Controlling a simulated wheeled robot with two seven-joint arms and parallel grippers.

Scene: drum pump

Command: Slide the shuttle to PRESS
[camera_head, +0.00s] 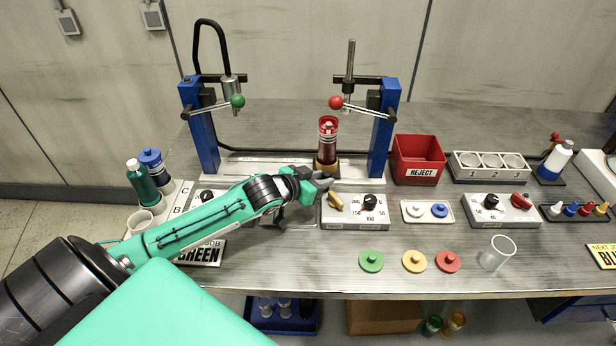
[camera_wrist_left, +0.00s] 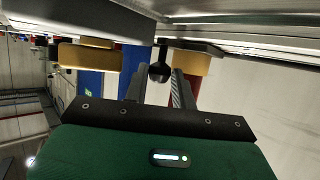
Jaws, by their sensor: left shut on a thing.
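The shuttle (camera_head: 326,168) is a brass-coloured block on a pale rail (camera_head: 235,166), near the rail's right end. It carries an upright dark red, clear-walled cylinder with a red top (camera_head: 328,140). My left gripper (camera_head: 324,183) is at the front of the shuttle. In the left wrist view its fingers (camera_wrist_left: 160,85) are shut on a small black knob (camera_wrist_left: 160,68), apparently the shuttle's. The right station, a blue post with a red ball lever (camera_head: 336,102), stands beside the shuttle. The left station has a green ball lever (camera_head: 238,101). No PRESS label is readable. My right gripper is not in view.
A dial box (camera_head: 355,213) with a yellow lever stands just right of and in front of my gripper. A red REJECT bin (camera_head: 418,158) is right of the right post. Coloured discs (camera_head: 414,261) and a clear cup (camera_head: 497,253) lie along the front.

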